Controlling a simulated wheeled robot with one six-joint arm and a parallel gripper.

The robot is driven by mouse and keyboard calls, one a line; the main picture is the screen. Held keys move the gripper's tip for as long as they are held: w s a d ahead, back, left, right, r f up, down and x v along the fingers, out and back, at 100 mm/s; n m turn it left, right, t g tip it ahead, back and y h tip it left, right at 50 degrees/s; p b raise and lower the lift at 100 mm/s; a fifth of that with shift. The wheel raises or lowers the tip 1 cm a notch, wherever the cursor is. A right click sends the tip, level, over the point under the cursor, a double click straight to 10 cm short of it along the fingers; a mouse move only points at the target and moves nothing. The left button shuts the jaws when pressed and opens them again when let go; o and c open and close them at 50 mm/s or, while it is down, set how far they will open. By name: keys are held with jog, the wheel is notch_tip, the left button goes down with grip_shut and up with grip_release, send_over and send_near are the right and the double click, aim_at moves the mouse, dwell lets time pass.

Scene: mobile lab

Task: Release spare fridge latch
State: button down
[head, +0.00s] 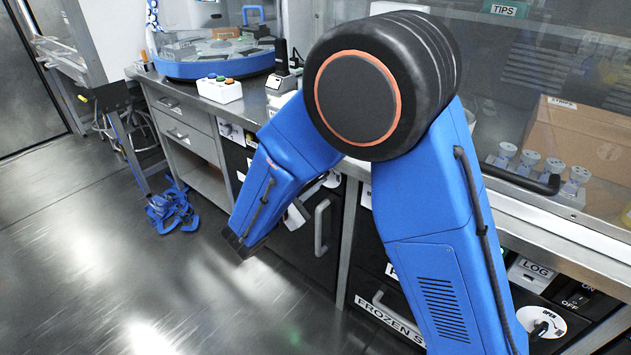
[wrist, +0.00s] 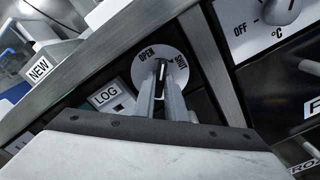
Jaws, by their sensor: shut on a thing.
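In the wrist view, a round white latch dial (wrist: 175,75) marked OPEN and SHUT sits on the dark front of a unit. Its dark knob (wrist: 161,71) has a light line and stands between the two words; the exact angle is hard to tell. My gripper (wrist: 161,88) is shut on this knob, one grey finger on each side. The fingers hide the lower part of the dial. No label in the frames says which unit is the spare fridge.
A LOG label (wrist: 107,95) is left of the dial, and a temperature knob (wrist: 277,10) is right, beyond a metal post (wrist: 215,60). In the head view another OPEN dial (head: 541,322) is at lower right. Door handles (head: 322,226) stick out.

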jog(key=n, duration=0.4)
jog(key=shift+n, duration=2)
jog(key=shift+f, duration=0.1)
jog(key=c, duration=1.8)
grip_release()
jog(key=v, duration=1.7)
jog(key=shift+s, duration=0.2)
jog(key=shift+a, duration=0.2)
